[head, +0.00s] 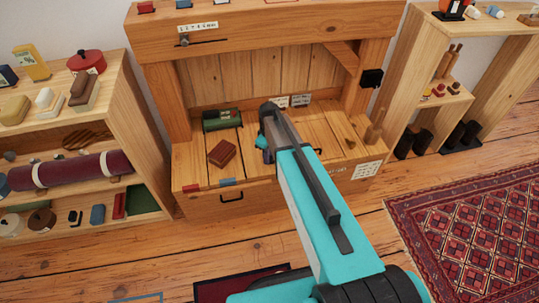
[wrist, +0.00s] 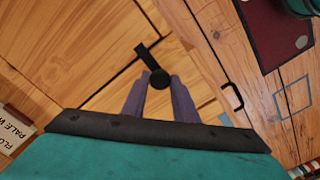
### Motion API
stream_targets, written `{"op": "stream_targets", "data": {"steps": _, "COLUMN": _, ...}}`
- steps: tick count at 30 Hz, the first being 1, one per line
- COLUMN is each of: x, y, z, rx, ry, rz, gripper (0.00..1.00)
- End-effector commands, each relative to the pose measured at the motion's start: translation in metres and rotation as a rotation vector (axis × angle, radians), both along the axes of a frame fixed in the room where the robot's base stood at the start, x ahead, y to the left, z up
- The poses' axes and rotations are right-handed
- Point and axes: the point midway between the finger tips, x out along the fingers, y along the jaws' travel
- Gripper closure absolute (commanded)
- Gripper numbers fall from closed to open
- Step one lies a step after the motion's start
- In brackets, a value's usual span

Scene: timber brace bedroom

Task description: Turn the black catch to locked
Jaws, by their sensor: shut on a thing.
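In the wrist view, the black catch (wrist: 144,55) lies on the timber bench top. It is a short flat bar running up and left from a round black knob (wrist: 159,78). My gripper (wrist: 160,79) has its two purple fingers on either side of the knob, shut on it. The bar sticks out beyond the fingertips. In the head view, my gripper (head: 267,155) reaches down to the bench top, mostly behind my arm. The catch is hidden there. I cannot make out any locked or unlocked mark.
The bench (head: 205,175) has a black drawer handle (head: 231,198) on its front. A dark red block (head: 222,153) and a green box (head: 222,120) sit on the bench top left of my arm. Shelves (head: 155,150) stand to the left. Wooden floor in front is mostly clear.

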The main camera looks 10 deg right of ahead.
Motion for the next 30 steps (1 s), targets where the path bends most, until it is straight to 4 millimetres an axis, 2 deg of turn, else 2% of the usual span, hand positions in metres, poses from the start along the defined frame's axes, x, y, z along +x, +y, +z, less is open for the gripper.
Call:
{"op": "stream_targets", "data": {"steps": 9, "x": -0.001, "y": 0.000, "z": 0.000, "rx": -0.001, "ry": 0.002, "rz": -0.003, "gripper": 0.96}}
{"op": "stream_targets", "data": {"steps": 10, "x": -0.001, "y": -0.001, "z": 0.000, "rx": -0.001, "ry": 0.002, "rz": -0.003, "gripper": 0.69}}
{"op": "stream_targets", "data": {"steps": 12, "x": -0.001, "y": 0.000, "z": 0.000, "rx": -0.001, "ry": 0.002, "rz": -0.002, "gripper": 0.57}}
{"op": "stream_targets", "data": {"steps": 13, "x": -0.001, "y": 0.000, "z": 0.000, "rx": 0.000, "ry": 0.001, "rz": -0.002, "gripper": 0.55}}
{"op": "stream_targets", "data": {"steps": 23, "x": 0.000, "y": 0.000, "z": 0.001, "rx": 0.000, "ry": 0.000, "rz": -0.001, "gripper": 0.55}}
{"op": "stream_targets", "data": {"steps": 30, "x": 0.000, "y": 0.000, "z": 0.016, "rx": 0.000, "ry": -0.001, "rz": -0.001, "gripper": 0.55}}
